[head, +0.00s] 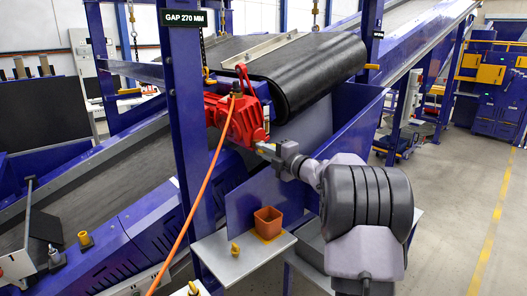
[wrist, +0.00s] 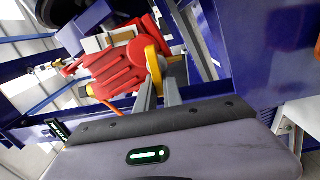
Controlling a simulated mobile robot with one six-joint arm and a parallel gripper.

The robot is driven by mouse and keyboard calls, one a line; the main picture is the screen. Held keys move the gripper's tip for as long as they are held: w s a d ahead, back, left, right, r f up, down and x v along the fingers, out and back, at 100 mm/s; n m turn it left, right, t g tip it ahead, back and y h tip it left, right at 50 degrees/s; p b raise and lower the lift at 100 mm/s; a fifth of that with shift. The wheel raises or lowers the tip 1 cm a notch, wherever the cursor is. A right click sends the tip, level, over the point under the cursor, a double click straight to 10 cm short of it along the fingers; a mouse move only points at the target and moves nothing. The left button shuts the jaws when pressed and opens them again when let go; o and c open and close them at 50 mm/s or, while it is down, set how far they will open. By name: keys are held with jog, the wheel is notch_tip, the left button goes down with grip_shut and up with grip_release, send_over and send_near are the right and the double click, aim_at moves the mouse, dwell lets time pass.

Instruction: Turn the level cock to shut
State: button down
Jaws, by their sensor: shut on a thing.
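The red finned drive unit (head: 240,115) hangs on the blue frame, and it fills the upper middle of the wrist view (wrist: 115,70). On its side in the wrist view is a yellow lever (wrist: 153,62), which I take to be the handle of the level cock, beside a red round part (wrist: 137,47). My gripper (wrist: 158,82) is shut on the yellow lever, with its grey fingers at the lever's lower end. In the head view my gripper (head: 266,149) reaches the unit's lower right side; the lever cannot be made out there.
A black belt drum (head: 300,80) lies just behind the unit. An orange hose (head: 195,200) runs down from the unit. A small shelf (head: 235,255) below holds an orange cup (head: 268,220). A blue post (head: 187,110) stands at left. Open floor (head: 455,190) lies at right.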

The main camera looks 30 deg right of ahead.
jog(key=c, duration=1.5)
grip_release()
jog(key=s+p, duration=0.1)
jog(key=s, duration=0.4)
jog(key=s+d+p, duration=0.1)
jog(key=s+p, duration=0.1)
jog(key=s, duration=0.4)
jog(key=s+d+p, duration=0.1)
jog(key=s, duration=0.5)
jog(key=shift+s+d, duration=0.15)
